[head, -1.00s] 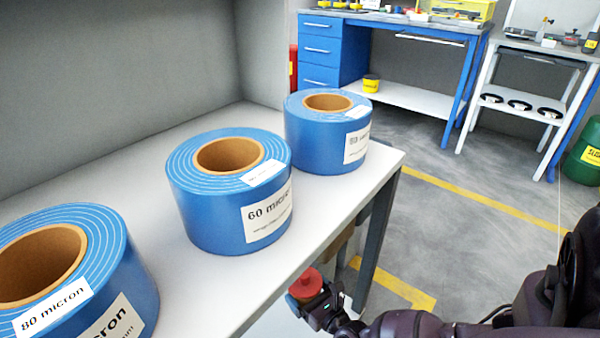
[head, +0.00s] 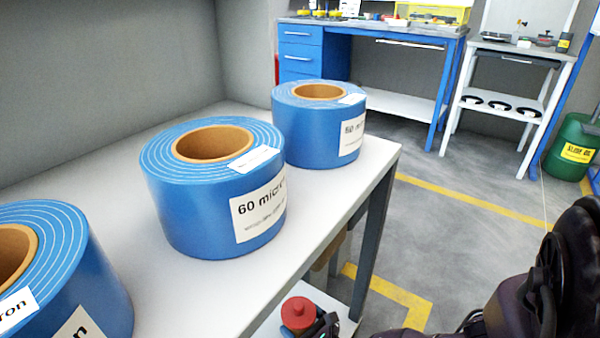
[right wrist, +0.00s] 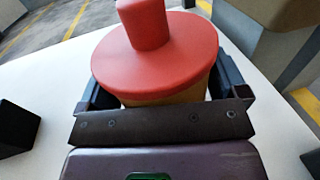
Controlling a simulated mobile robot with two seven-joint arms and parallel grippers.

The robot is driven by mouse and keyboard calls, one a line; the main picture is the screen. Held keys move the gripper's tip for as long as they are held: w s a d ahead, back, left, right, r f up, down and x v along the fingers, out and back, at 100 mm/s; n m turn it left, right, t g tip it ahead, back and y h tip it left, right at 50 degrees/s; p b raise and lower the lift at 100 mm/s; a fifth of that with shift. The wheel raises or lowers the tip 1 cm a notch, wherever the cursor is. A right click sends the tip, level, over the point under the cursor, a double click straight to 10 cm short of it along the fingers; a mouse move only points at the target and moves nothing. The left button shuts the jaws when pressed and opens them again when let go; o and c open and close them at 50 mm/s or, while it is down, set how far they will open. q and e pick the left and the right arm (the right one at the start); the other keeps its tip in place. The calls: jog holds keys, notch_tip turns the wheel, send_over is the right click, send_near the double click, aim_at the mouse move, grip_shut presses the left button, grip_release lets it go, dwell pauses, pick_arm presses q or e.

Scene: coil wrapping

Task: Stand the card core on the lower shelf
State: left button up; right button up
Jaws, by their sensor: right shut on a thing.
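The card core (right wrist: 190,93) is a brown cylinder, mostly hidden under a red round cap with a knob (right wrist: 160,50) in the right wrist view. The red cap also shows at the bottom of the head view (head: 299,312). My right gripper (right wrist: 165,82) is shut on the core, with one dark finger on each side. In the head view only part of this gripper (head: 318,328) shows, beside the cap. The core looks upright over the white lower shelf (head: 343,297); whether it touches the shelf I cannot tell. My left gripper is not in view.
Blue 60 micron (head: 215,200) and 80 micron (head: 75,265) rolls and another blue roll (head: 315,130) stand on the white upper shelf (head: 345,200). A dark leg (head: 374,240) stands at its corner. A brown object (right wrist: 285,12) is close at the upper right in the wrist view.

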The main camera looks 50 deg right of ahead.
jog(key=shift+f, duration=0.1)
jog(key=o, duration=0.6)
pick_arm(q)
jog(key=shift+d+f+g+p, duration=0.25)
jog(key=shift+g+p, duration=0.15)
jog(key=shift+p, duration=0.3)
pick_arm(e)
jog(key=s, duration=0.4)
jog(key=s+a, duration=0.1)
jog(key=s, duration=0.7)
jog(key=shift+a, duration=0.2)
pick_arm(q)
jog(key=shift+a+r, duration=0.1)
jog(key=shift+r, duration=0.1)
